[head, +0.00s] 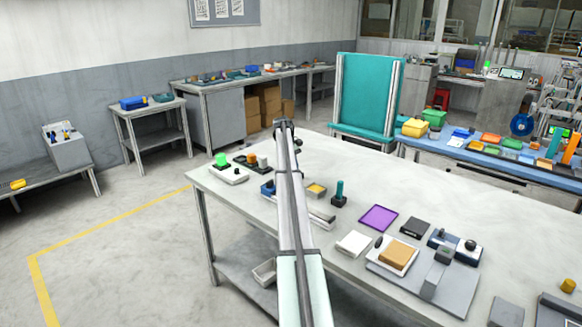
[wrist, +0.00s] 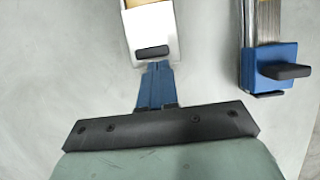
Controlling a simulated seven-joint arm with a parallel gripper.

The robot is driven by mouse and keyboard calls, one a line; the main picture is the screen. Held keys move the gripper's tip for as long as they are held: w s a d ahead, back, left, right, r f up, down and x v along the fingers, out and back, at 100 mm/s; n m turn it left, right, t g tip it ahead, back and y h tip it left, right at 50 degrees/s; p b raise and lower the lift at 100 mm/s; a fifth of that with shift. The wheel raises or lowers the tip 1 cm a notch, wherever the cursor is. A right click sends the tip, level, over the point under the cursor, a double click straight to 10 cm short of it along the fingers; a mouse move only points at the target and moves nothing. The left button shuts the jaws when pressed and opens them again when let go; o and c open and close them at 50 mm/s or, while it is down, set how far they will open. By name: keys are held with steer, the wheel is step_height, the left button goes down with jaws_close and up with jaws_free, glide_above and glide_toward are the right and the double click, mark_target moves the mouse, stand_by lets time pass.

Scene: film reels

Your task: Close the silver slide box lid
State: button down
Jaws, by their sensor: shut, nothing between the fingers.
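A silver-white box (wrist: 151,30) stands at the top middle of the wrist view. It has a black handle (wrist: 152,52) on its near end, and its upper part shows a yellow-tan surface. Its far end is cut off by the frame, so how far its lid is open cannot be told. My gripper (wrist: 157,66) is shut and empty, its blue fingers pointing at the handle end; whether they touch it is unclear. In the head view my arm hides the gripper. A small grey box with a yellow top (head: 316,189) beside my arm may be the same box.
A blue-ended device (wrist: 268,66) with a black knob and long grey body stands right of the box. In the head view, a green-topped device (head: 228,170), a dark green knob (head: 339,193) and a purple pad (head: 378,217) share the table.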

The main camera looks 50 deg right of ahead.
glide_above(308, 184)
steer(key=shift+w+d, duration=0.1)
steer(key=shift+w, duration=0.1)
stand_by(0.4)
